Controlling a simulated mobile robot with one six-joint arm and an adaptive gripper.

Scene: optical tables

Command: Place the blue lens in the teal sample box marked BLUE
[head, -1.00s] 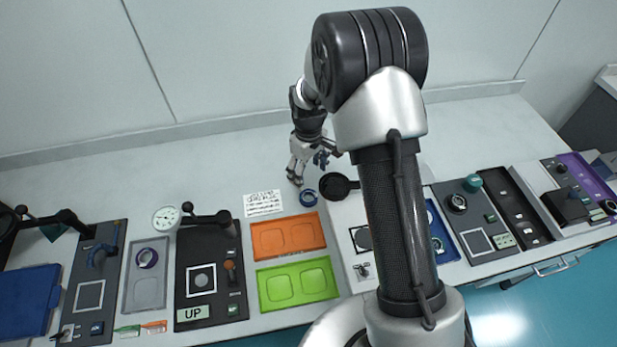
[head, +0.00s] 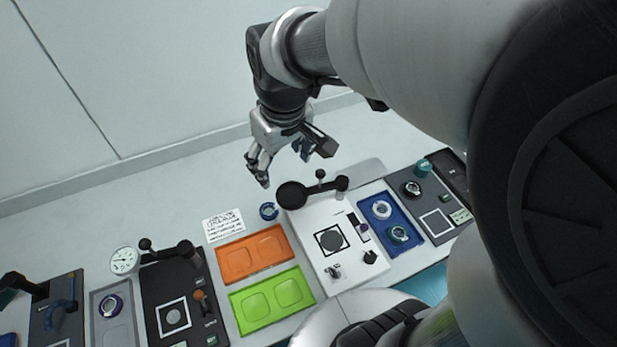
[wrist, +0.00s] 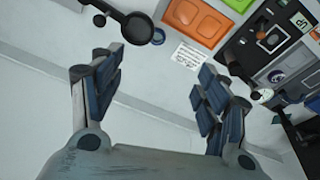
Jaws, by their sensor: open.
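A blue ring-shaped piece (head: 268,211), which may be the blue lens, lies on the pale table behind the orange tray. It also shows near the top of the wrist view (wrist: 158,36). My gripper (head: 297,165) is open and empty, above the table and behind this ring, apart from it. Its two blue-padded fingers are spread wide in the wrist view (wrist: 157,80). A teal piece (head: 424,167) stands at the back right; I cannot tell if it is a box. No BLUE marking is readable.
An orange tray (head: 236,263) and a green tray (head: 246,309) lie in front of the ring. A black round-headed arm (head: 291,195) on a white station is close to its right. A blue tray (head: 371,218) holds ringed parts. A printed card (head: 222,226) lies to the left.

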